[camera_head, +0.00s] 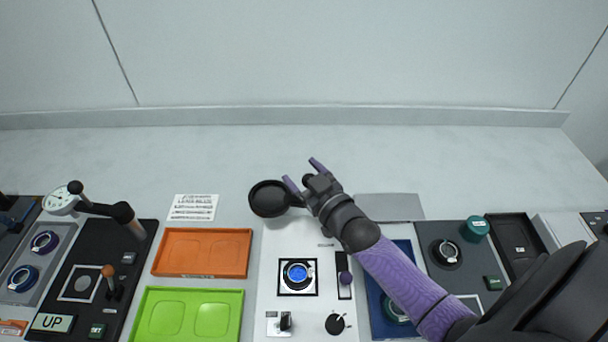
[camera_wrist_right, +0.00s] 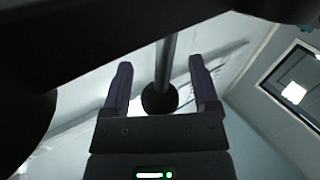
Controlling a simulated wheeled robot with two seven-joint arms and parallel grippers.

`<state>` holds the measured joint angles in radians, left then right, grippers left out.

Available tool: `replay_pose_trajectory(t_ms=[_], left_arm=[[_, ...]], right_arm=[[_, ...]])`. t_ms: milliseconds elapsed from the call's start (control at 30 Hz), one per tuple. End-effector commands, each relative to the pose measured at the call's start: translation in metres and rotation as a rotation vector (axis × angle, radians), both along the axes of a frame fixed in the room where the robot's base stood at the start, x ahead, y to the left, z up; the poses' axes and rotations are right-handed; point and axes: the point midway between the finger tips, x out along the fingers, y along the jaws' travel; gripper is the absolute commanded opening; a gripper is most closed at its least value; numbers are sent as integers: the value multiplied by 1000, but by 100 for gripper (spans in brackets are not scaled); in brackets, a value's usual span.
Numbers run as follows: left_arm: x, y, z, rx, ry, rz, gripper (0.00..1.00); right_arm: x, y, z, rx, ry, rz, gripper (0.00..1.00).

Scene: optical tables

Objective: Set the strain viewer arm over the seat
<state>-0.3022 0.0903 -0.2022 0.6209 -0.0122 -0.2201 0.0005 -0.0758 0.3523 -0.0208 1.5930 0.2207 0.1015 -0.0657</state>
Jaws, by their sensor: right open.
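The strain viewer arm shows in the head view as a round black head (camera_head: 269,198) at the back left of a white panel (camera_head: 268,240). Its short bar runs right, under my right gripper. The seat, a black-and-white square frame (camera_head: 297,289) holding a round blue piece (camera_head: 297,272), lies nearer on the same panel; the black head is away from it. My right gripper (camera_head: 303,174) is open beside the head. In the wrist view a dark rod with a round end (camera_wrist_right: 160,98) appears between its fingers (camera_wrist_right: 160,82); contact cannot be told. My left gripper is not in view.
Orange (camera_head: 202,252) and green trays (camera_head: 192,315) lie left of the panel. A dark panel (camera_head: 133,265) with a jointed arm (camera_head: 105,209) stands farther left. The back of the table is clear.

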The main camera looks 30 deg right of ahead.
Motion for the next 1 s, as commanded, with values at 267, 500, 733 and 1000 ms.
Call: replay_pose_trajectory(t_ms=[267, 500, 733, 1000], left_arm=[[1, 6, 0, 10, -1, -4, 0], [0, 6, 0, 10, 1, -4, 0], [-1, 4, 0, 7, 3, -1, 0], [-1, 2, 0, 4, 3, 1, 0]], right_arm=[[0, 0, 0, 0, 0, 0, 55], [0, 0, 0, 0, 0, 0, 4], [0, 0, 0, 1, 0, 0, 0], [0, 0, 0, 1, 1, 0, 0]])
